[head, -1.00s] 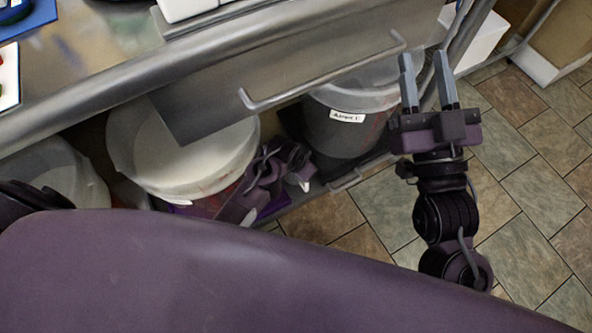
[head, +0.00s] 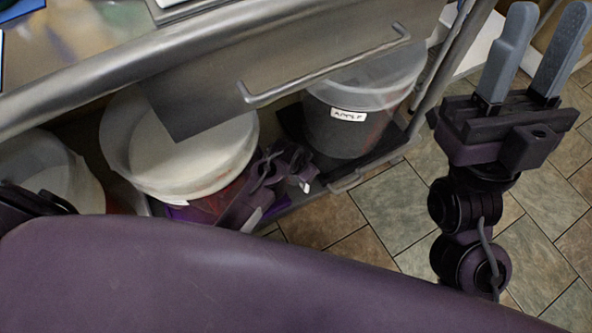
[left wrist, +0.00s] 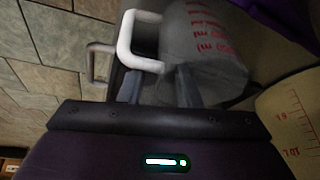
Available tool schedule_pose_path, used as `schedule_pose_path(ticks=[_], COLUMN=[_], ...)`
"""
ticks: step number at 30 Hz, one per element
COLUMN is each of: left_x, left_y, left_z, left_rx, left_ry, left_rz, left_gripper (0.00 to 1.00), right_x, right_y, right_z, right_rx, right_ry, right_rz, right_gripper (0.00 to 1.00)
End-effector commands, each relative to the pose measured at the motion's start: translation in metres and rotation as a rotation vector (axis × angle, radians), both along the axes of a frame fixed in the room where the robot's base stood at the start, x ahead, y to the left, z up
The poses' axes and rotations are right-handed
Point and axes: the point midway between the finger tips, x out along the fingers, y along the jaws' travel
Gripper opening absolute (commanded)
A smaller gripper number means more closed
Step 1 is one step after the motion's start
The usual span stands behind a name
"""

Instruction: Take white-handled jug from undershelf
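In the left wrist view, the white jug handle (left wrist: 127,42) stands just ahead of my left gripper (left wrist: 160,85). It joins a grey, see-through jug body (left wrist: 205,48) with red markings. The two left fingers are apart, with the handle's near end by them; contact cannot be told. In the head view, my left gripper (head: 278,172) is low at the undershelf, between two buckets; only a small white bit (head: 305,187) shows beside it, and the jug body is hidden. My right gripper (head: 548,15) is open and empty, off to the right above the floor.
A white-lidded bucket (head: 185,155) stands left of my left gripper. A dark bucket labelled APPLE (head: 350,130) stands right of it. A metal drawer front with a bar handle (head: 325,70) hangs above. Another bucket (head: 55,170) is at far left. Tiled floor (head: 400,210) is open at the right.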

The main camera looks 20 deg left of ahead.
Motion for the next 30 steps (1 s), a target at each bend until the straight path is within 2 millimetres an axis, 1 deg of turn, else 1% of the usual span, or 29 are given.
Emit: schedule_pose_path(ticks=[3, 10, 24, 30], left_x=[0.000, 0.000, 0.000, 0.000], left_y=[0.000, 0.000, 0.000, 0.000], left_z=[0.000, 0.000, 0.000, 0.001], left_rx=[0.000, 0.000, 0.000, 0.000], left_ry=[0.000, 0.000, 0.000, 0.001], left_rz=[0.000, 0.000, 0.000, 0.000], left_gripper=[0.29, 0.00, 0.00, 0.00], right_x=[0.000, 0.000, 0.001, 0.011], right_y=[0.000, 0.000, 0.000, 0.004], right_z=[0.000, 0.000, -0.001, -0.006], right_rx=[0.000, -0.001, -0.002, -0.024], right_ry=[0.001, 0.002, 0.005, 0.061], right_rz=[0.000, 0.000, 0.000, -0.002], right_gripper=[0.36, 0.36, 0.36, 0.36])
